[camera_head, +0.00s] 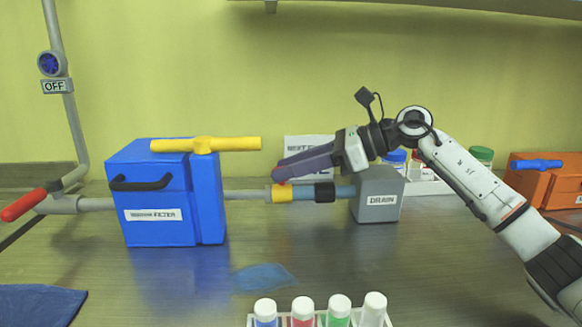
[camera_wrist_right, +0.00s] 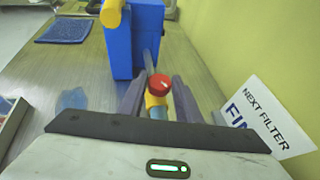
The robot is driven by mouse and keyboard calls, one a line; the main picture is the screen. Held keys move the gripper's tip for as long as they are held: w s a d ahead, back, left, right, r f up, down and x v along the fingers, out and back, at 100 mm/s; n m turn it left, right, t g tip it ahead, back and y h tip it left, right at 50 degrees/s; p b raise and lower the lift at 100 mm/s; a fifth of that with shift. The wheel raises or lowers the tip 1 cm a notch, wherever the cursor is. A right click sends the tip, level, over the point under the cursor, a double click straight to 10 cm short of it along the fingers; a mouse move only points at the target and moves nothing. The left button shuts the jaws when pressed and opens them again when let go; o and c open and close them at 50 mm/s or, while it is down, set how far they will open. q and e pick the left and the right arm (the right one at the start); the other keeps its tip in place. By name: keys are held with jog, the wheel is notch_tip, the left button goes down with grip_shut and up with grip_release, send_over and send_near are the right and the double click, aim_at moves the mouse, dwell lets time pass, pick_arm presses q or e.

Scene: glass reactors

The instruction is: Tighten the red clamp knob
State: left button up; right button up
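The red clamp knob (camera_wrist_right: 160,81) sits on top of a yellow clamp (camera_wrist_right: 155,102) on the horizontal pipe. In the head view the knob (camera_head: 279,174) is mostly hidden by the fingers, above the yellow clamp collar (camera_head: 282,193). My right gripper (camera_head: 284,166) reaches in from the right, slanting down to the knob. In the wrist view its dark fingers (camera_wrist_right: 159,88) are apart, one on each side of the knob. A small gap shows at the left finger; contact at the right finger is hard to tell. My left gripper is not in view.
A blue filter box (camera_head: 160,227) with a yellow handle (camera_head: 232,144) stands left of the clamp. A grey drain box (camera_head: 380,184) stands right. A rack of capped tubes (camera_head: 320,318) is in front. A red-handled lever (camera_head: 23,205) is at far left.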

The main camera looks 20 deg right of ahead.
jog(key=c, duration=0.5)
jog(key=shift+c, duration=0.2)
jog(key=shift+s, duration=0.1)
jog(key=m+t+h, duration=0.1)
jog(key=m+t+h+p, duration=0.1)
jog(key=m+t, duration=0.1)
jog(key=shift+s+a, duration=0.2)
jog(key=shift+a+m+t+h, duration=0.1)
jog(key=shift+m+t+h, duration=0.4)
jog(key=shift+m+h, duration=0.25)
jog(key=shift+s+a+m+t+h+b, duration=0.1)
jog(key=shift+m+t+h+b, duration=0.4)
jog(key=shift+m+h, duration=0.3)
jog(key=o, duration=1)
